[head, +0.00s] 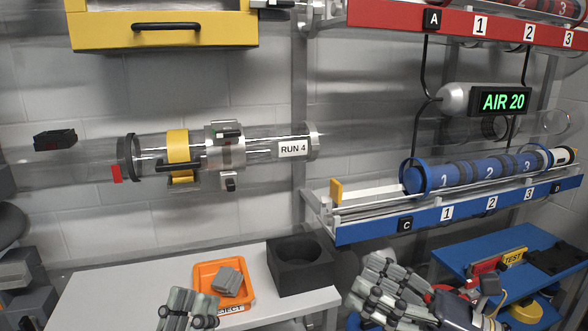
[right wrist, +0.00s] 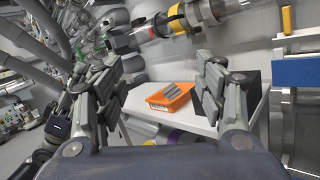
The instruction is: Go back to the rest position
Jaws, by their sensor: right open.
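My left gripper (head: 188,310) is at the bottom edge of the head view, in front of the orange reject tray. Only its grey finger ends show, and its opening is unclear. My right gripper (head: 385,290) is at the lower middle right, below the blue rack. In the right wrist view the right gripper (right wrist: 160,80) has its two fingers wide apart, with nothing between them. The orange tray (head: 207,271) stands on the white table and holds a grey block (head: 230,281). The tray also shows beyond the open fingers in the right wrist view (right wrist: 155,103).
The white table (head: 105,290) also carries a black open box (head: 300,265). A clear tube with a RUN 4 label (head: 293,149) runs above. The blue rack C (head: 465,210) holds a blue numbered tube (head: 470,174). A blue table (head: 470,250) with tools stands at the right.

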